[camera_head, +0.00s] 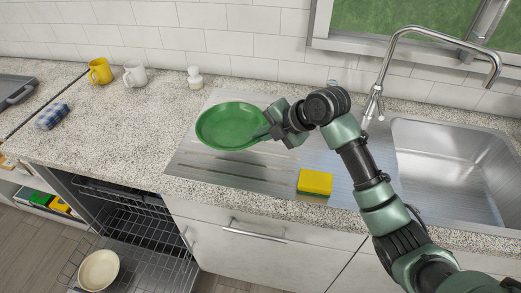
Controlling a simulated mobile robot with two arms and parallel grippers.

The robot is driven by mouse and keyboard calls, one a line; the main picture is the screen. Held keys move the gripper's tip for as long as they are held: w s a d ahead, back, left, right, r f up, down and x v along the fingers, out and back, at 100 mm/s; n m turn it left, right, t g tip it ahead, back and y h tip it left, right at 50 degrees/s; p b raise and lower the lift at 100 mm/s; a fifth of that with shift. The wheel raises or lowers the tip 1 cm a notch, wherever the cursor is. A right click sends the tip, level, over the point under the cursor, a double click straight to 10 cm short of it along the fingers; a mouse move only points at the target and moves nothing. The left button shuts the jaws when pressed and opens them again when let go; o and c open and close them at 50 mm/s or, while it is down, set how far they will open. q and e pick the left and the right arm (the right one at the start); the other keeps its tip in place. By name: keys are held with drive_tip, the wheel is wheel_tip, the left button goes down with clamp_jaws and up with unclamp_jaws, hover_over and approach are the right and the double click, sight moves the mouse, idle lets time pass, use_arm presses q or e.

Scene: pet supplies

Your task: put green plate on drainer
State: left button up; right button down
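The green plate (228,122) is over the grooved metal drainer (205,165) left of the sink, face up. My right gripper (267,128) is at the plate's right rim, its fingers closed on the rim. The gripper hides a small part of that rim. Whether the plate's underside touches the drainer I cannot tell. My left gripper is not in view.
A yellow sponge (315,182) lies near the drainer's front edge. The sink (450,165) and faucet (378,95) are to the right. A white bottle (195,79), white mug (135,76) and yellow mug (100,71) stand behind left. An open dishwasher rack holds a cream bowl (99,270).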

wheel_tip(320, 180, down, 7)
drive_tip(key=shift+s+f+p, duration=0.1)
drive_tip(key=shift+p, duration=0.35)
drive_tip(key=c, duration=1.9)
unclamp_jaws()
drive_tip(key=shift+f, duration=0.15)
drive_tip(key=shift+c, duration=0.2)
